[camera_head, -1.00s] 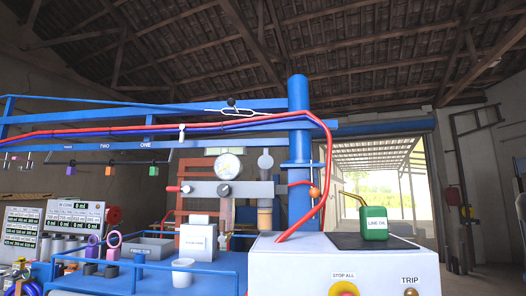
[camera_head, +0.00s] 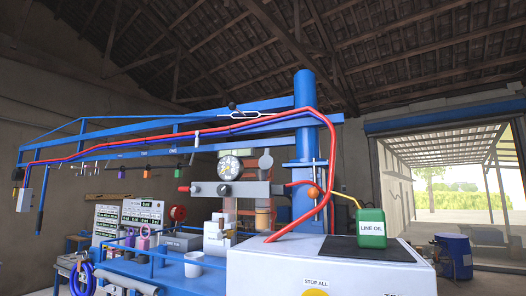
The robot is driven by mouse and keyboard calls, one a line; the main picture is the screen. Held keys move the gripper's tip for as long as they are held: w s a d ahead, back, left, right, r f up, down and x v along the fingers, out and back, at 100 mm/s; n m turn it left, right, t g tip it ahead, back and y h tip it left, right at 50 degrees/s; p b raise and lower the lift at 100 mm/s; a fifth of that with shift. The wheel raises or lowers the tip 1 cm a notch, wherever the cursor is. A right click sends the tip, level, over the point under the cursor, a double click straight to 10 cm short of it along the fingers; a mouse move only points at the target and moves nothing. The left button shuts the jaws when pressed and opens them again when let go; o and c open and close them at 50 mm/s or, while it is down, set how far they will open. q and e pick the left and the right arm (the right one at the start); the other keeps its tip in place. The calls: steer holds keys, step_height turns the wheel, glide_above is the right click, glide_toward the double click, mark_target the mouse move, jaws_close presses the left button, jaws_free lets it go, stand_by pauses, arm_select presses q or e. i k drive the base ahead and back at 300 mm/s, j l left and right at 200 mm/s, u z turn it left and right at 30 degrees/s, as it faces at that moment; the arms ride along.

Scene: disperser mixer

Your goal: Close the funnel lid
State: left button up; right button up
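I cannot make out a funnel lid with certainty. A grey round-topped part (camera_head: 265,161) stands on the grey manifold (camera_head: 228,189), beside the dial gauge (camera_head: 230,167); I cannot tell whether it belongs to the funnel. A clear tube hangs below the manifold, next to a tan cylinder (camera_head: 263,217). Neither of my grippers is in view, so their distance from these parts does not show.
A white control box (camera_head: 320,273) with a green LINE OIL can (camera_head: 371,227) fills the front. A blue column (camera_head: 305,150) carries a long boom with red and blue hoses. A blue railed bench (camera_head: 160,268) stands left. A blue drum (camera_head: 453,257) stands near the open doorway.

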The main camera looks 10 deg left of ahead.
mark_target(265, 162)
steer(key=l+u, duration=0.35)
steer(key=l, duration=0.2)
steer(key=l+u, duration=0.35)
steer(key=l, duration=0.2)
steer(key=l+u, duration=0.35)
steer(key=l, duration=0.2)
